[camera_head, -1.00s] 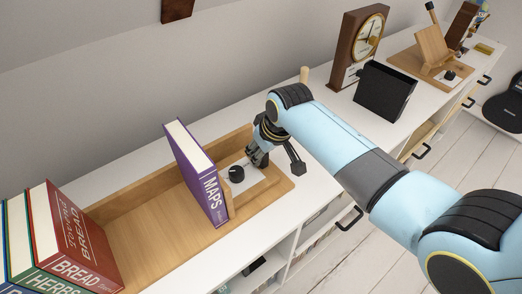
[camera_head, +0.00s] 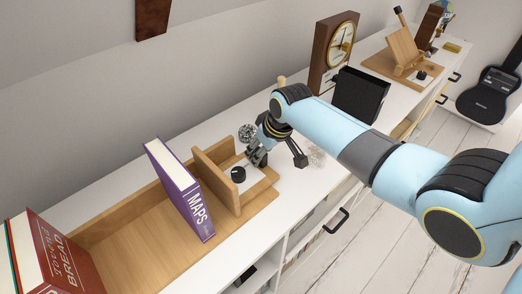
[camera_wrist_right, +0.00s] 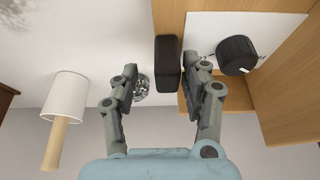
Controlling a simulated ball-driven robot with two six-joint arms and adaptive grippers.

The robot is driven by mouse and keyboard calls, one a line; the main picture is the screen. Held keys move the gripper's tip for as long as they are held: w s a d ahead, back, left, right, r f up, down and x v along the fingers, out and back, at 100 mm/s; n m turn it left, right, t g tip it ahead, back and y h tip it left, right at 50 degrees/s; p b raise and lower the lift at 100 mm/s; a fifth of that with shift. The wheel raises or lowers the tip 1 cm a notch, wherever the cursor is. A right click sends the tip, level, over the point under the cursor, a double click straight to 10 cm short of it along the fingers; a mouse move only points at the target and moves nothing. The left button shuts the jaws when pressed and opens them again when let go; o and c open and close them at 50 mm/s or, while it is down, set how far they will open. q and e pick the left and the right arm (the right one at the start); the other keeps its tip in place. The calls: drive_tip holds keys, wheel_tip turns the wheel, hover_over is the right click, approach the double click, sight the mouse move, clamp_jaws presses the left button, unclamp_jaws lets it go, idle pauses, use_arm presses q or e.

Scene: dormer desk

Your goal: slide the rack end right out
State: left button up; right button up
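The wooden book rack (camera_head: 118,246) lies on the white cabinet top. Its rack end (camera_head: 217,180) is an upright wooden panel on a white-topped base with a black knob (camera_head: 238,174). The knob (camera_wrist_right: 237,54) and panel (camera_wrist_right: 292,85) also show in the right wrist view. My right gripper (camera_head: 272,158) is over the outer side of the rack end. In the wrist view its fingers (camera_wrist_right: 165,85) are spread around a black block (camera_wrist_right: 167,63), which is near the right finger; contact is unclear. My left gripper is out of view.
A red bread book (camera_head: 55,255) stands at the rack's left end. Clear faceted objects (camera_head: 247,132) (camera_head: 317,156) sit near the gripper. A clock (camera_head: 335,52) and black holder (camera_head: 360,95) stand further right. Some cabinet top beyond the rack is clear.

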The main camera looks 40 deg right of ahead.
drive_tip(key=shift+a, duration=0.15)
drive_tip(key=v, duration=1.2)
drive_tip(key=shift+w, duration=0.1)
